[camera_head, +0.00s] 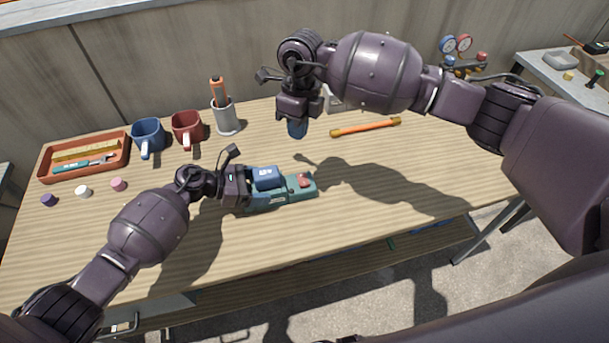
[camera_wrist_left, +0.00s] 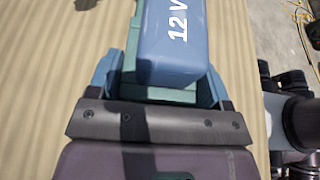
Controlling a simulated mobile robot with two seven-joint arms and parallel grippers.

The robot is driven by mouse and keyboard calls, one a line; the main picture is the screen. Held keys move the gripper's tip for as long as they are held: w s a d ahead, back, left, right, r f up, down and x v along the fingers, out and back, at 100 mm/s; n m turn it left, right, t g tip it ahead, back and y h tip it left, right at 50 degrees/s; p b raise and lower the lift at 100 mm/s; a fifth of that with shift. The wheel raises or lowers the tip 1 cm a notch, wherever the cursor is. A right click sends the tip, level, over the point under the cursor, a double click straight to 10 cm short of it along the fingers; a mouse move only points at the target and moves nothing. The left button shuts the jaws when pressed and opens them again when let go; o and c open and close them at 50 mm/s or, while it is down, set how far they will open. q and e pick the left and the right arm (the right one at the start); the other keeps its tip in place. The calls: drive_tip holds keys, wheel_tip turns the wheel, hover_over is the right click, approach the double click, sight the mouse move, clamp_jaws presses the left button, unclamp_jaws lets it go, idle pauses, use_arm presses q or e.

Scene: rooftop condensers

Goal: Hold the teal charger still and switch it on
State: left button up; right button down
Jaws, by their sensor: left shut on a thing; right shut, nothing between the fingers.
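The teal charger (camera_head: 298,192) lies on the table near its front middle. A blue battery (camera_head: 267,178) marked 12 V sits in it, and a red switch (camera_head: 304,180) is at its right end. My left gripper (camera_head: 246,190) is shut on the charger's left end. In the left wrist view the blue fingers of my left gripper (camera_wrist_left: 160,92) lie on both sides of the teal body (camera_wrist_left: 165,94), with the battery (camera_wrist_left: 172,45) beyond. My right gripper (camera_head: 297,129) is shut and empty, pointing down above the table behind the charger. The switch's position is too small to tell.
An orange rod (camera_head: 365,127) lies back right. The table right of the charger is clear.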

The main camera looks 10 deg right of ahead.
sight(305, 183)
drive_tip(key=m, duration=0.6)
drive_tip(key=d+m+h, duration=0.1)
drive_tip(key=m, duration=0.2)
drive_tip(key=shift+s+f, duration=0.1)
drive_tip(key=shift+s, duration=0.25)
drive_tip(key=shift+m, duration=0.3)
drive_tip(key=f, duration=0.4)
drive_tip(key=s+f, duration=0.1)
drive_tip(key=f, duration=0.9)
drive_tip(key=shift+s, duration=0.35)
